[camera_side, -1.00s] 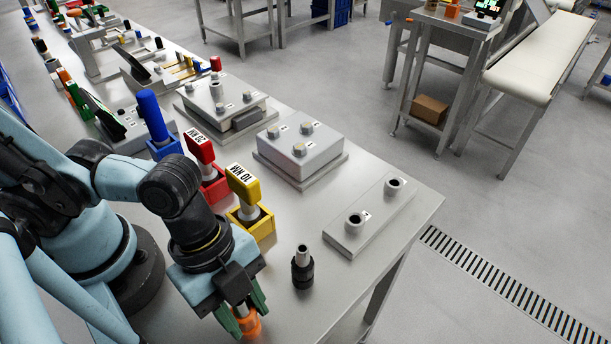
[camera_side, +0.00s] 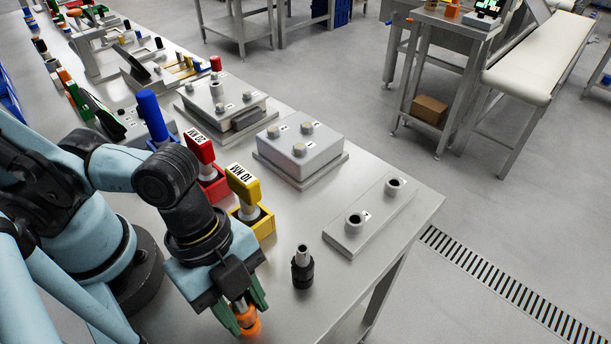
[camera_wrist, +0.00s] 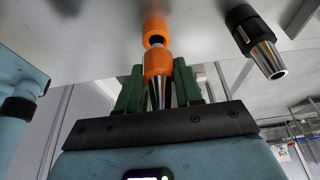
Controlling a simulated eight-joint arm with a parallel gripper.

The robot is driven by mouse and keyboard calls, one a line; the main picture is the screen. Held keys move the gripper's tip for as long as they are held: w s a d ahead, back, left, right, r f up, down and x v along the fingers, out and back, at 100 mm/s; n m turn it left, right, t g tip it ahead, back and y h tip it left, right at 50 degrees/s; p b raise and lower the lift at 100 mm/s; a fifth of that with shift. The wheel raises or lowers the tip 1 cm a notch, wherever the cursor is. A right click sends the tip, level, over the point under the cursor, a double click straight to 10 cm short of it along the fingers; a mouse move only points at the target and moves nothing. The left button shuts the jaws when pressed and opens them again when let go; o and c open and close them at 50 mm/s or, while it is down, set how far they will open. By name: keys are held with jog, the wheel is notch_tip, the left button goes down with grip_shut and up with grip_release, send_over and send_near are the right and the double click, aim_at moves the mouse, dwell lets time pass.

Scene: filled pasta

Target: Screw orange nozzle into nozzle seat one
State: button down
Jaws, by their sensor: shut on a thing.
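The orange nozzle (camera_side: 250,326) has an orange collar and a silver tapered tip. My gripper (camera_side: 240,312) is shut on it near the front edge of the table. In the wrist view the nozzle (camera_wrist: 157,64) stands between the green fingers of my gripper (camera_wrist: 158,92), with its silver tip toward the palm. I cannot tell whether its base touches the table. A grey plate (camera_side: 337,243) to the right carries two round, open seats, a near one (camera_side: 355,222) and a far one (camera_side: 394,186). Their labels are too small to read.
A black nozzle (camera_side: 302,268) stands upright between my gripper and the plate; it also shows in the wrist view (camera_wrist: 256,42). Yellow (camera_side: 245,190) and red (camera_side: 203,150) handled tools stand in holders behind. A grey block (camera_side: 300,150) sits behind the plate.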

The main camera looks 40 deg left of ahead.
jog(key=shift+r, duration=1.95)
jog(key=shift+w+r, duration=0.1)
jog(key=shift+w, duration=0.05)
jog(key=w+d+r+n+t, duration=0.1)
jog(key=w+d+r+n, duration=0.15)
jog(key=w, duration=1.05)
jog(key=w+d+r+n, duration=0.15)
jog(key=w+r, duration=0.25)
jog(key=w, duration=0.8)
jog(key=w+a+f+n+t, duration=0.1)
jog(key=w+a, duration=0.3)
jog(key=w, duration=0.6)
jog(key=shift+w+f+n+y, duration=0.15)
jog(key=shift+f+n+y, duration=0.15)
jog(key=shift+f+n, duration=0.15)
jog(key=shift+f, duration=0.1)
jog(key=shift+f, duration=2.85)
